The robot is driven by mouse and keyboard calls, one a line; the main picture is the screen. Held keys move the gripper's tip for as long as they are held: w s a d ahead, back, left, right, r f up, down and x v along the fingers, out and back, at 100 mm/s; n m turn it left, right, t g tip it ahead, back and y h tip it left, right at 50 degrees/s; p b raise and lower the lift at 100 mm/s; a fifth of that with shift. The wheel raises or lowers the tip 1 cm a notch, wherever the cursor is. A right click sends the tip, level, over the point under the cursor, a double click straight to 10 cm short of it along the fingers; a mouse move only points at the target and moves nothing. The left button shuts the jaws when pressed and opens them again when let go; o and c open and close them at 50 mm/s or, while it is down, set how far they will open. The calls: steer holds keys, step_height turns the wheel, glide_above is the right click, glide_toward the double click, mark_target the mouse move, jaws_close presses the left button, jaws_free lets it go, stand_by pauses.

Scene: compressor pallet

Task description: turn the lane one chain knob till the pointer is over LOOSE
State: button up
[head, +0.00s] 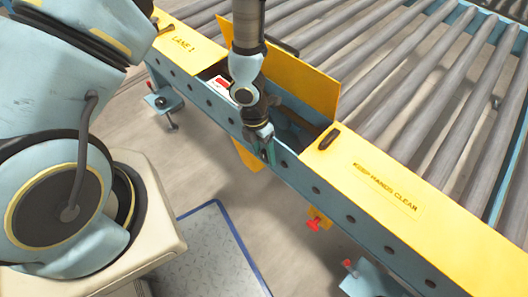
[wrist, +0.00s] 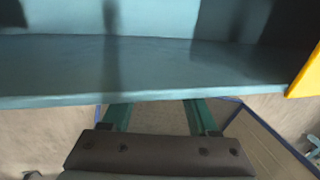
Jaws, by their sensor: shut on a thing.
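In the head view my gripper (head: 268,150) is at the outer face of the blue side rail (head: 225,117), beside the opening under the raised yellow guard. In the wrist view its two green fingers (wrist: 158,116) stand apart and run out of sight behind a blue edge (wrist: 160,97). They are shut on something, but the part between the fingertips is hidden. The lane one chain knob, its pointer and the word LOOSE cannot be made out in either view. The yellow plate marked LANE 1 (head: 186,42) lies left of my gripper.
A yellow guard (head: 310,82) stands up behind my gripper. A yellow cover marked KEEP HANDS CLEAR (head: 385,185) lies to the right, with rollers (head: 420,90) beyond. A red handle (head: 313,225) juts out below the rail. A blue-edged mat (head: 215,255) lies on the floor.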

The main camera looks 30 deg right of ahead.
steer(key=shift+c, duration=0.4)
steer(key=shift+r, duration=0.1)
steer(key=shift+r+p, duration=0.15)
steer(key=shift+p, duration=0.85)
steer(key=p, duration=0.3)
steer(key=shift+w+a+r+g, duration=0.1)
steer(key=shift+w+r+g, duration=0.05)
steer(key=shift+g, duration=0.25)
steer(key=g+p, duration=0.1)
steer(key=p, duration=0.4)
steer(key=shift+h, duration=0.3)
steer(key=shift+w+f+g+p, duration=0.1)
steer(key=shift+f+g+p, duration=0.2)
steer(key=shift+g+p, duration=0.3)
steer(key=shift+w+f+g+h, duration=0.1)
steer(key=shift+f+g+h, duration=0.2)
steer(key=shift+g, duration=0.1)
steer(key=shift+f+g+b, duration=0.1)
steer(key=shift+g+b, duration=0.5)
steer(key=shift+b, duration=0.35)
steer(key=shift+w+g+b, duration=0.1)
steer(key=shift+g+b, duration=0.2)
steer(key=shift+g, duration=0.1)
